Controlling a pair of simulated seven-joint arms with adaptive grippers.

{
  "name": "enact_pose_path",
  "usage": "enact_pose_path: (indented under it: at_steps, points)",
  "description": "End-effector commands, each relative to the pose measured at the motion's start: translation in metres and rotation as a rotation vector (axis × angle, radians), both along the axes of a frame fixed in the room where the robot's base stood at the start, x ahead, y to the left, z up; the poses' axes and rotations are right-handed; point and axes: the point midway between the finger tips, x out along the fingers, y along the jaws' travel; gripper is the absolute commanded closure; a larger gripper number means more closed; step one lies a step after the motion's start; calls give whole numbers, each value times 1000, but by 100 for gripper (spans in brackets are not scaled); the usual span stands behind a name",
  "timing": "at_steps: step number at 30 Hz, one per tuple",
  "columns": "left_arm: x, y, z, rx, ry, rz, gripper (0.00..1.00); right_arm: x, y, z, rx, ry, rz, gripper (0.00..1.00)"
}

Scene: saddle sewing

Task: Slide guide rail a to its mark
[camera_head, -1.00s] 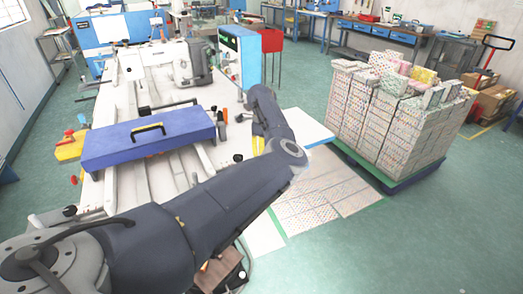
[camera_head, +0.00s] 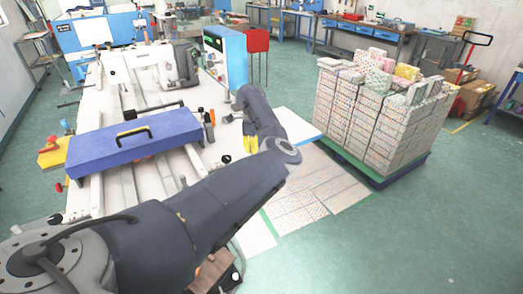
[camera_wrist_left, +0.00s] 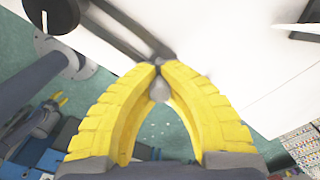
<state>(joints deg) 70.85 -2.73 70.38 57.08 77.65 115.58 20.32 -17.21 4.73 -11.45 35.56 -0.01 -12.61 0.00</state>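Long pale guide rails (camera_head: 129,184) run along the white machine bed (camera_head: 162,180), partly under a blue box with a black handle (camera_head: 135,146). I cannot tell which rail is guide rail a, and no mark can be made out. My left gripper (camera_head: 250,150) points down at the bed's right side, right of the blue box. In the left wrist view its yellow fingertips (camera_wrist_left: 159,66) come together near the end of a dark bar (camera_wrist_left: 122,28). A small grey rounded piece (camera_wrist_left: 160,90) shows between the fingers; I cannot tell if it is held. My right gripper is out of view.
A blue control cabinet (camera_head: 225,56) and a red bin (camera_head: 257,42) stand beyond the bed. A pallet of stacked patterned blocks (camera_head: 375,115) stands at right. Green floor (camera_head: 400,235) is clear at lower right.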

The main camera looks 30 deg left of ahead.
Motion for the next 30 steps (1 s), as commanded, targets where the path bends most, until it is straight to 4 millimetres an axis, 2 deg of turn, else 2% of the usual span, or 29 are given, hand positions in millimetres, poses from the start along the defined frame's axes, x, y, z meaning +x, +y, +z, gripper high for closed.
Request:
enact_pose_path:
  at_steps: [4,8,18,26,30]
  points:
    - [-1,2,0,-5,-2,5,100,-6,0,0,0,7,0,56]
    - [-1,1,0,-6,-2,4,100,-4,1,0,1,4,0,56]
    - [-1,2,0,-3,-1,5,60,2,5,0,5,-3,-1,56]
    - [-1,3,1,-2,-1,5,58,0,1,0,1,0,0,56]
    - [-1,3,9,-2,-3,4,58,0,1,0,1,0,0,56]
